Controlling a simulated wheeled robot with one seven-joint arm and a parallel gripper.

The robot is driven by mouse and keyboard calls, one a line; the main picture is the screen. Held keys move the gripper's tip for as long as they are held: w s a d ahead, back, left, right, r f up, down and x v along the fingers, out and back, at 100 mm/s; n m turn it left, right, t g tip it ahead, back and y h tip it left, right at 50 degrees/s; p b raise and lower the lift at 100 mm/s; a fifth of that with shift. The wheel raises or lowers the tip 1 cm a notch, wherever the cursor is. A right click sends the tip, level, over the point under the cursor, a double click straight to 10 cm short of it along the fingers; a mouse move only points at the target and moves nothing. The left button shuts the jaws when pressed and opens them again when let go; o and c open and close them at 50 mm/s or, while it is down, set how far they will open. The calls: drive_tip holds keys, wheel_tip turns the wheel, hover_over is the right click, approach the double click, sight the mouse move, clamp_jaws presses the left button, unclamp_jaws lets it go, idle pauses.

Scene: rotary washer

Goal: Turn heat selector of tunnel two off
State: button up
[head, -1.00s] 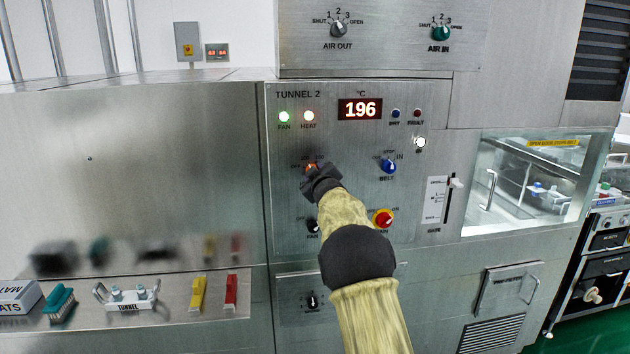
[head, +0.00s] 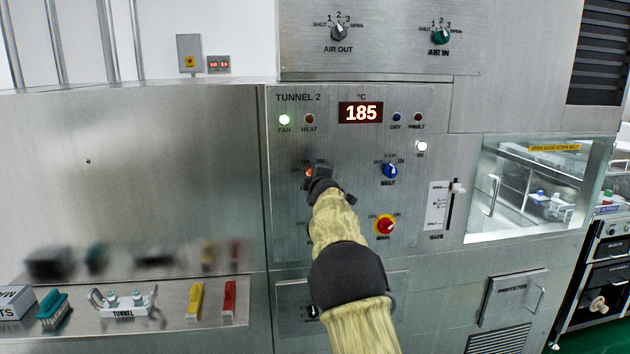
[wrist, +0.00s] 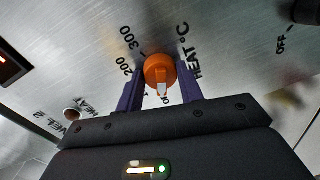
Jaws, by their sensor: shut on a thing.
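The heat selector is an orange knob with a white pointer on the Tunnel 2 panel (head: 345,215). In the wrist view the knob (wrist: 159,72) sits between the two purple fingers of my gripper (wrist: 160,92), which is shut on it. Its white pointer faces the bottom of that picture, towards a small label mostly hidden by my gripper. The 200 and 300 marks lie to its upper left. In the head view my gripper (head: 317,176) covers most of the knob. The heat lamp (head: 309,119) is dark and the display (head: 360,112) reads 185.
The blue belt knob (head: 390,171) is right of my gripper, and the red-and-yellow main switch (head: 385,227) is lower right. A shelf at lower left holds a teal brush (head: 53,309) and other items.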

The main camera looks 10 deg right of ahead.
drive_tip(key=shift+f, duration=0.1)
idle(0.3)
drive_tip(key=o, duration=1)
drive_tip(key=shift+s, duration=0.1)
drive_tip(key=s+r+b, duration=0.1)
drive_tip(key=s+b, duration=0.7)
drive_tip(key=s, duration=0.9)
drive_tip(key=shift+r, duration=0.2)
